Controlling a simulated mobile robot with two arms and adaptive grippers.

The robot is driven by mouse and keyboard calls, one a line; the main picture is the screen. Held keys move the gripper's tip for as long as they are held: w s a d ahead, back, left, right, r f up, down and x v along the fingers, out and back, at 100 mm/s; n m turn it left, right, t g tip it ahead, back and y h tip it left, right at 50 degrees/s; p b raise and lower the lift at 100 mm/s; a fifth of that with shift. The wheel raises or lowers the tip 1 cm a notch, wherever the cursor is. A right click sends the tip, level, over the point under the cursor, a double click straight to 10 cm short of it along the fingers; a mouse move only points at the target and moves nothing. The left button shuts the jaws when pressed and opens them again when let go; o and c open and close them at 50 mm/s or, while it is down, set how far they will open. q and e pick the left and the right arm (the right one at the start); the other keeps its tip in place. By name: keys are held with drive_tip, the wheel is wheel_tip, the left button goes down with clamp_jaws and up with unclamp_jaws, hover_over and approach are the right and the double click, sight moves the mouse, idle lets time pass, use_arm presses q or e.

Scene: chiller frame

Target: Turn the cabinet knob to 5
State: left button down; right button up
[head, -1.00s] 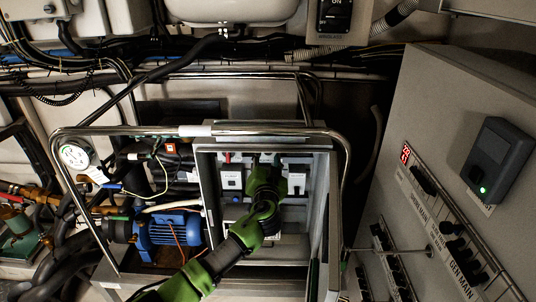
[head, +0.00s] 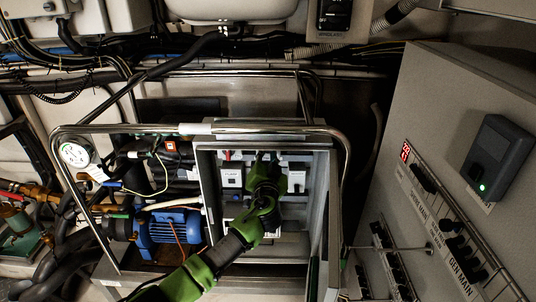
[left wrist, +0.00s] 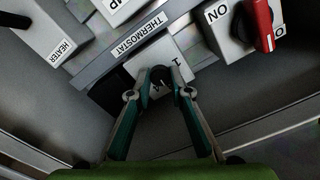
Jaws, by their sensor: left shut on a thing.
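The cabinet knob (left wrist: 160,74) is a small dark knob on a white dial plate (left wrist: 176,64) beside the THERMOSTAT label in the left wrist view. A "1" shows on the plate; the other marks are partly hidden by the fingers, and I cannot read the knob's setting. My left gripper (left wrist: 160,78) is shut on the knob, one fingertip on each side. In the head view my left gripper (head: 266,160) reaches into the open grey cabinet (head: 207,170) and hides the knob. My right gripper is not in view.
A red switch (left wrist: 262,24) marked ON and O sits right of the knob. A HEATER module (left wrist: 53,38) is at the left. A metal rail (head: 130,130) frames the cabinet. A blue motor (head: 172,229) stands left; a grey panel (head: 440,110) stands right.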

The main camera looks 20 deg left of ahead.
use_arm(q)
drive_tip(key=shift+m, duration=1)
drive_tip(key=m, duration=0.2)
drive_tip(key=shift+m, duration=0.3)
drive_tip(key=m, duration=0.4)
drive_tip(key=shift+m, duration=0.3)
drive_tip(key=m+p, duration=0.1)
drive_tip(key=m, duration=0.3)
drive_tip(key=shift+p, duration=0.35)
drive_tip(key=shift+m+p, duration=0.65)
drive_tip(key=shift+m, duration=1.35)
drive_tip(key=shift+f, duration=0.1)
drive_tip(key=c, duration=1.8)
unclamp_jaws()
drive_tip(key=shift+c, duration=0.2)
